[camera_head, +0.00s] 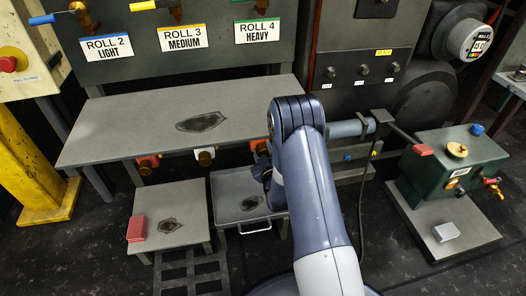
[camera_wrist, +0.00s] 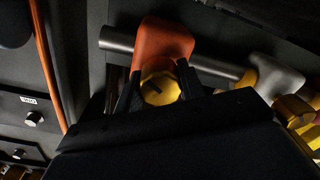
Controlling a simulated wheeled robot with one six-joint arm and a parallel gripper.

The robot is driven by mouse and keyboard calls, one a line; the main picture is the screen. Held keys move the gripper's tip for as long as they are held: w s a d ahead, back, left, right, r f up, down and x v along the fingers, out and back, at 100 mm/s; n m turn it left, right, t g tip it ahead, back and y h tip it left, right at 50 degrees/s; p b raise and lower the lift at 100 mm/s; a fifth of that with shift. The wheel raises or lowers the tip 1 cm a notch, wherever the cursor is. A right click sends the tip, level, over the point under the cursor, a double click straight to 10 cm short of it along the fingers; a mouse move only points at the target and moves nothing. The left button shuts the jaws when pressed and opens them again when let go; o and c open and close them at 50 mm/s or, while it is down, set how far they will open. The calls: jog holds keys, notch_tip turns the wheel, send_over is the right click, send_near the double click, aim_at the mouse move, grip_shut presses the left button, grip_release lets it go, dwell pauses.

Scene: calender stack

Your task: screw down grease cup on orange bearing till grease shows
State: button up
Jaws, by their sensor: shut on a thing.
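The orange bearing (camera_wrist: 165,42) sits on a grey shaft (camera_wrist: 117,40) in the wrist view. Its yellow grease cup (camera_wrist: 161,90) faces the camera, with a dark mark across its face. My gripper (camera_wrist: 160,88) has one dark finger on each side of the cup and is shut on it. No grease is clearly visible around the cup; its edges are partly hidden by the fingers. In the head view my gripper (camera_head: 263,170) is under the shelf's front edge, where my arm hides most of the bearing.
A grey bearing (camera_wrist: 276,77) with a yellow cup is to the right. Red (camera_head: 148,160) and white (camera_head: 205,155) bearings hang under the shelf (camera_head: 120,135). A tray (camera_head: 228,214) and low table (camera_head: 190,234) stand below. A green machine (camera_head: 425,180) is right.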

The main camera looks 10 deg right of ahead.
jog(key=shift+c, duration=0.5)
jog(key=shift+m, duration=0.3)
jog(key=m, duration=0.2)
jog(key=shift+m, duration=2.6)
jog(key=o, duration=1)
